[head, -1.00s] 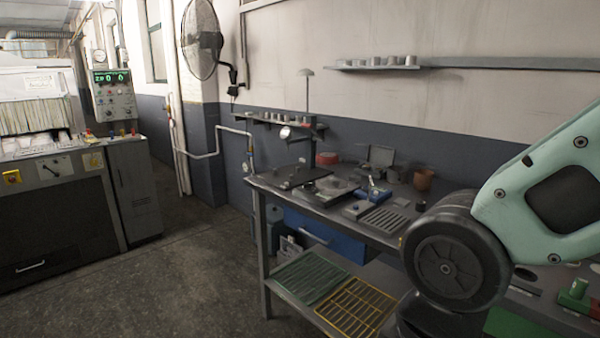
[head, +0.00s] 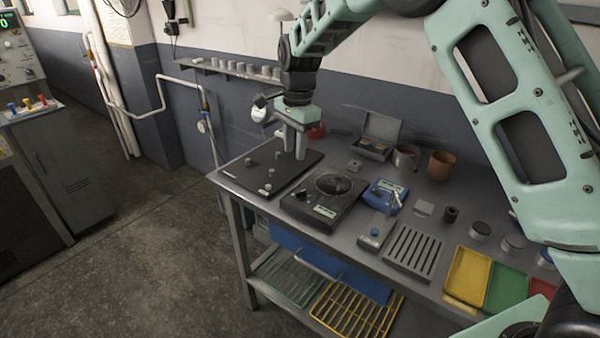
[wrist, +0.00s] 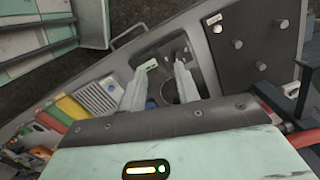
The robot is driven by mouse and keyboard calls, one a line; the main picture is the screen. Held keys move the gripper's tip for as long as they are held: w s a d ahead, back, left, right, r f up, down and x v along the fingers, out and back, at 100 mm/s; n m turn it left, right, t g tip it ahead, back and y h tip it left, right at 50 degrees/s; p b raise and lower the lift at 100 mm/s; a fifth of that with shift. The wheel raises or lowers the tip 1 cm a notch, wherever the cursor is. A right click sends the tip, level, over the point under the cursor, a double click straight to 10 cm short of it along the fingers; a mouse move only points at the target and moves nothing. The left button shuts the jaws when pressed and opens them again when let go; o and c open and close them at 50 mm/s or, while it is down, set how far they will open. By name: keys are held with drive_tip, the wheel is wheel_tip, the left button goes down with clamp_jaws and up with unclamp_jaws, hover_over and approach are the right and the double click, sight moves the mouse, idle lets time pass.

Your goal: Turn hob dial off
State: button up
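The hob (head: 306,206), a dark box with a round plate (head: 334,184) on top and a pale label at its front, stands on the bench. Its dial is too small to make out clearly in the head view. In the wrist view the hob (wrist: 160,52) shows beyond and between my fingertips, partly hidden by them. My gripper (head: 295,146) points down above the rear of the black pegged board, left of and behind the hob in the head view. Its two fingers (wrist: 160,80) are apart with nothing between them.
The black board (head: 258,182) with several short pegs lies left of the hob. A blue device (head: 383,196), a small grey box (head: 375,232) and a slotted grey block (head: 414,252) sit to its right.

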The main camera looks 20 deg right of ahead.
sight(300, 191)
drive_tip(key=w+d+m+p, duration=0.1)
drive_tip(key=w+d+m, duration=0.2)
drive_tip(key=w, duration=0.2)
drive_tip(key=shift+h, duration=0.4)
drive_tip(key=f+p, duration=0.2)
drive_tip(key=f, duration=0.6)
drive_tip(key=f+p, duration=0.3)
drive_tip(key=f, duration=0.6)
drive_tip(key=shift+s+a, duration=0.1)
drive_tip(key=shift+s, duration=0.1)
drive_tip(key=shift+c, duration=0.3)
clamp_jaws()
